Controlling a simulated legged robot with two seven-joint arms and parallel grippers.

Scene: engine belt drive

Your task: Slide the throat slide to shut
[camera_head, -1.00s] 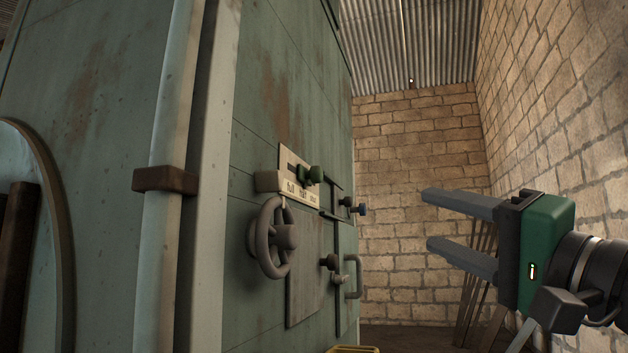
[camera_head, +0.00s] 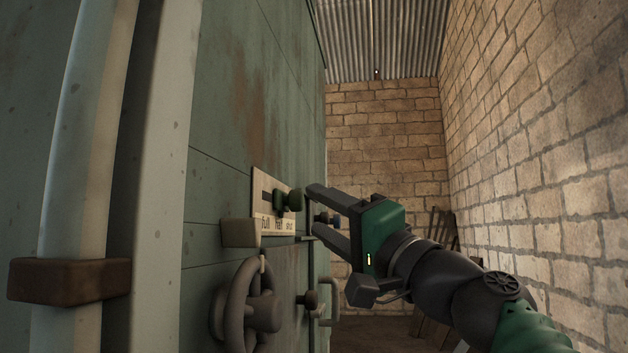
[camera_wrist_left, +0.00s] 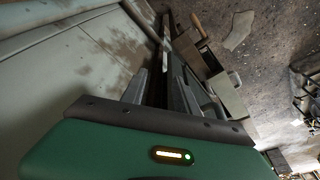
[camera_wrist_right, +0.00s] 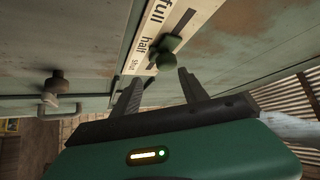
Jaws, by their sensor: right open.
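The throat slide is a green knob (camera_head: 292,199) on a green block in the slot of a pale plate (camera_head: 258,184) marked full, half and shut. The knob stands around the half mark, between full and shut. My right gripper (camera_head: 313,210) is open, its fingertips just right of the knob and apart from it. In the right wrist view the knob (camera_wrist_right: 168,46) sits just beyond the open fingers (camera_wrist_right: 160,78), nearer the right one. My left gripper (camera_wrist_left: 160,78) shows only in the left wrist view, its fingers apart and empty beside a pale panel.
Below the plate are a grey handwheel (camera_head: 250,312), a dark knob (camera_head: 308,300) and a pull handle (camera_head: 330,302). A brick wall (camera_head: 545,150) stands to the right, with free room between.

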